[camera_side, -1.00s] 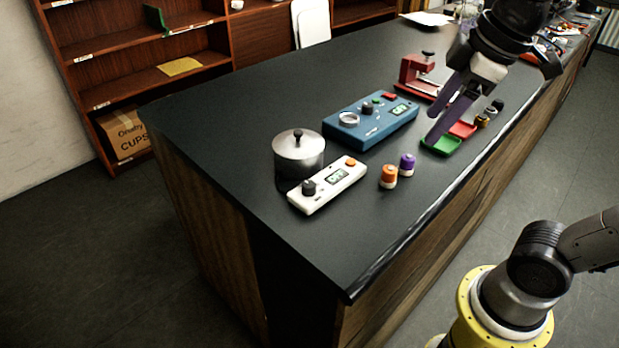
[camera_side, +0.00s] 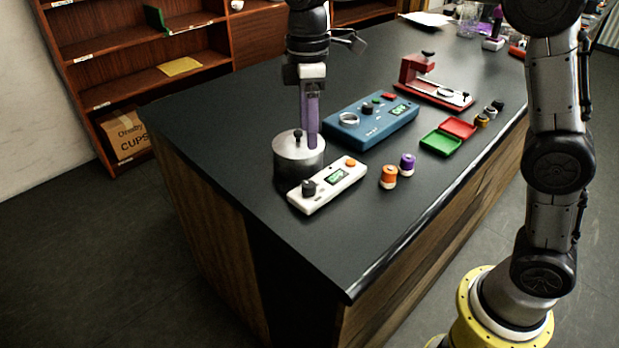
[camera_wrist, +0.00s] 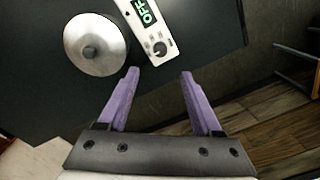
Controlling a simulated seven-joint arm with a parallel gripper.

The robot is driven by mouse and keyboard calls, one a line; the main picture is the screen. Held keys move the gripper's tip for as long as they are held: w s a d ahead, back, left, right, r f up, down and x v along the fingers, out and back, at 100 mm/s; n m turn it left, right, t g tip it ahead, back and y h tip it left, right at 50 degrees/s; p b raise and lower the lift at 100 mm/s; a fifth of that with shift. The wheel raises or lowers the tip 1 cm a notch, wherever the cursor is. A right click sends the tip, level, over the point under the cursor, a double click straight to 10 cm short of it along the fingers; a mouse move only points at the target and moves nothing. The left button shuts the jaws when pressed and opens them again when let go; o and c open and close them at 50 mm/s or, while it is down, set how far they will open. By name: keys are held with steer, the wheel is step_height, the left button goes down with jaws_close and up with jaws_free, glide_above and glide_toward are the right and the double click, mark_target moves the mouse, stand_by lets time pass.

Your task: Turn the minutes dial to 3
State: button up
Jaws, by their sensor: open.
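The white control box (camera_side: 328,186) lies at the near left of the dark counter. It has a black dial (camera_side: 309,188) at its left end, a small green display (camera_side: 337,176) and an orange button (camera_side: 350,162). In the wrist view the dial (camera_wrist: 159,48) is just ahead of my fingers and the display (camera_wrist: 146,12) reads OFF. My gripper (camera_side: 311,143) has purple fingers pointing down, over or behind the silver lidded pot, in the side view. In the wrist view my gripper (camera_wrist: 159,75) is open and empty, with the dial ahead of the gap and apart from both fingers.
The silver pot (camera_wrist: 95,45) with a dark knob stands beside the white box. A blue device (camera_side: 371,125), an orange jar (camera_side: 389,176), a purple jar (camera_side: 407,164), a green tray (camera_side: 440,144) and a red press (camera_side: 436,82) stand further right. The near counter is clear.

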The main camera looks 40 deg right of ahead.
mark_target(310, 184)
steer(key=f, duration=1.2)
steer(key=shift+s+a+f, duration=0.1)
steer(key=shift+s+f, duration=0.1)
steer(key=shift+s, duration=0.05)
jaws_close()
